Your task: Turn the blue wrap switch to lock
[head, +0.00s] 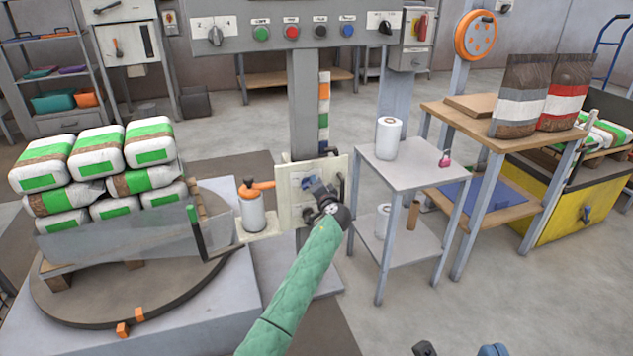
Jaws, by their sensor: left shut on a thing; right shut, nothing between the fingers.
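The blue wrap switch (307,184) is on a small cream panel (286,205) low on the grey post, near the middle of the head view. My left gripper (316,188), at the end of the green-sleeved arm, reaches the panel and is shut on the switch. The gripper covers most of the switch, so its exact setting and any lock mark are hidden. My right gripper (425,348) shows only as a dark part at the bottom edge, shut and empty, far from the panel.
Further left, a turntable (75,310) carries stacked green-and-white bags. A grey side table (415,170) with a white roll stands to the right. A control box (300,25) overhangs above.

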